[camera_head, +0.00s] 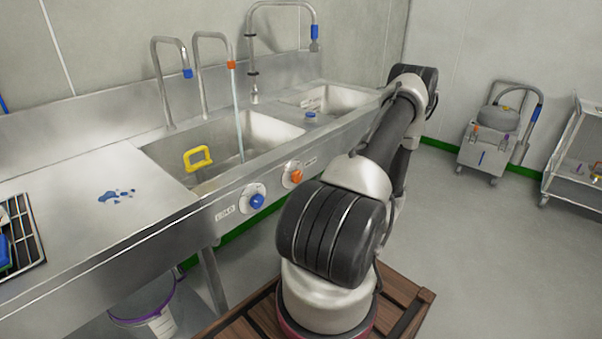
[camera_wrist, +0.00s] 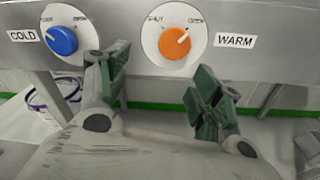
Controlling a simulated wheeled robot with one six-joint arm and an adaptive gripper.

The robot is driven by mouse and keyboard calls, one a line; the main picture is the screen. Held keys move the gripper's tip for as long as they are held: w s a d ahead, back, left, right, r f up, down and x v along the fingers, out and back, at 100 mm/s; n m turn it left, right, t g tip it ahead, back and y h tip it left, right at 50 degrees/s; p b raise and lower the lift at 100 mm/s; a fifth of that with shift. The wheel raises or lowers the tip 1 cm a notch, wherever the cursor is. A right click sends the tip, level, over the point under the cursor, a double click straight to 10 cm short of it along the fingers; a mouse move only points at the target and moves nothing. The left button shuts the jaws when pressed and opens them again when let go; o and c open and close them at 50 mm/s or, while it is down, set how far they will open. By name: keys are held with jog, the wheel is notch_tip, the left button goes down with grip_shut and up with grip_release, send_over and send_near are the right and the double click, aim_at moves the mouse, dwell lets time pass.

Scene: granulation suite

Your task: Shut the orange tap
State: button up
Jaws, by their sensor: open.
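The orange tap (camera_head: 296,176) is a round knob on a white dial on the sink's front panel. In the wrist view the orange knob (camera_wrist: 174,43) has a "WARM" label at its right, and its pale pointer line slants to the upper right, toward the right-hand small lettering. A thin stream of water (camera_head: 238,115) falls from the orange-banded spout (camera_head: 231,64) into the left basin. My gripper (camera_wrist: 160,78) is open and empty, its green-padded fingers below the orange knob, one to each side. My gripper does not show in the head view.
The blue "COLD" knob (camera_wrist: 62,40) sits left of the orange one. A yellow-handled thing (camera_head: 198,158) is in the left basin (camera_head: 265,130). Blue bits (camera_head: 116,195) lie on the counter. A bucket (camera_head: 150,308) stands below. Open floor lies right of the sink.

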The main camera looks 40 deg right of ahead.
aim_at(299, 177)
jog(key=shift+m+t+h, duration=0.4)
jog(key=shift+m+h, duration=0.2)
jog(key=shift+m, duration=0.1)
jog(key=w, duration=0.3)
jog(key=w+r, duration=0.1)
jog(key=w, duration=0.1)
jog(key=w+d, duration=0.1)
jog(key=w, duration=0.2)
jog(key=shift+w+r, duration=0.15)
jog(key=shift+w, duration=0.15)
jog(key=c, duration=1)
